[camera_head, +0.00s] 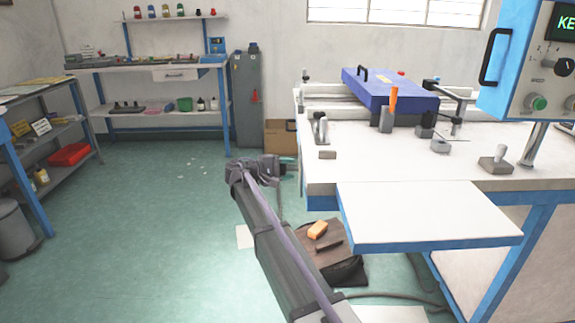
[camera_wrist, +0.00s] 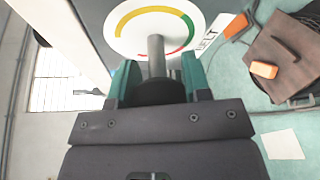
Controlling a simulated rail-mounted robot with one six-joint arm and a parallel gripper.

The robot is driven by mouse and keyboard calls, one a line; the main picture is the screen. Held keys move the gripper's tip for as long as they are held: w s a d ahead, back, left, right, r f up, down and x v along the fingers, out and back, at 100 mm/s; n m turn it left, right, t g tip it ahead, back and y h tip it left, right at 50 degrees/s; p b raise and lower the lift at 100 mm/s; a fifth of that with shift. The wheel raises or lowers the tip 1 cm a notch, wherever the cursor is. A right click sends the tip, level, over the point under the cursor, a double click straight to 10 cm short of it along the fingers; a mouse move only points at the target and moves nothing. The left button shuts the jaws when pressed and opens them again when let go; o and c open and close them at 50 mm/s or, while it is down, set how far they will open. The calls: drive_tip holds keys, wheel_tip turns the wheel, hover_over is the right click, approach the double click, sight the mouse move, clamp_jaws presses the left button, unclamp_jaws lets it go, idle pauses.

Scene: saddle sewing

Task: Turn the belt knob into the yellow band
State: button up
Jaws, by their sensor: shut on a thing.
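The belt knob (camera_wrist: 157,58) shows in the wrist view as a grey bar on a dark round base, in front of a white dial (camera_wrist: 140,30). The dial has a yellow band (camera_wrist: 138,13) from the left over the top, a green band (camera_wrist: 189,29) at right and a red part below it. The bar's far end lies towards the top of the dial; I cannot tell its exact setting. My gripper (camera_wrist: 158,82) is shut on the knob, one teal finger on each side. In the head view my gripper (camera_head: 284,166) is beside the workbench's left side; the dial is hidden there.
The white workbench (camera_head: 400,160) carries a blue box (camera_head: 385,92) and several clamps. A white leaf (camera_head: 425,212) juts from its front. Below stands a brown block with an orange piece (camera_head: 318,229). A cardboard box (camera_head: 279,137) stands behind my gripper.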

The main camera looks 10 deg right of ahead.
drive_tip(key=n+g+y+p, duration=0.1)
drive_tip(key=n, duration=0.1)
drive_tip(key=shift+n, duration=0.4)
drive_tip(key=shift+s+a+f+n+g+y+p, duration=0.1)
drive_tip(key=shift+n+g+y+p, duration=0.25)
drive_tip(key=shift+n, duration=0.3)
drive_tip(key=shift+s+f+n+g+y+p, duration=0.15)
drive_tip(key=shift+n+g+p, duration=0.25)
drive_tip(key=shift+n, duration=0.25)
drive_tip(key=shift+w, duration=0.1)
drive_tip(key=o, duration=0.9)
drive_tip(key=shift+o, duration=0.2)
drive_tip(key=p+v, duration=0.3)
drive_tip(key=v, duration=0.7)
drive_tip(key=shift+a+r+p, duration=0.2)
drive_tip(key=shift+a+p, duration=0.1)
drive_tip(key=shift+a, duration=0.1)
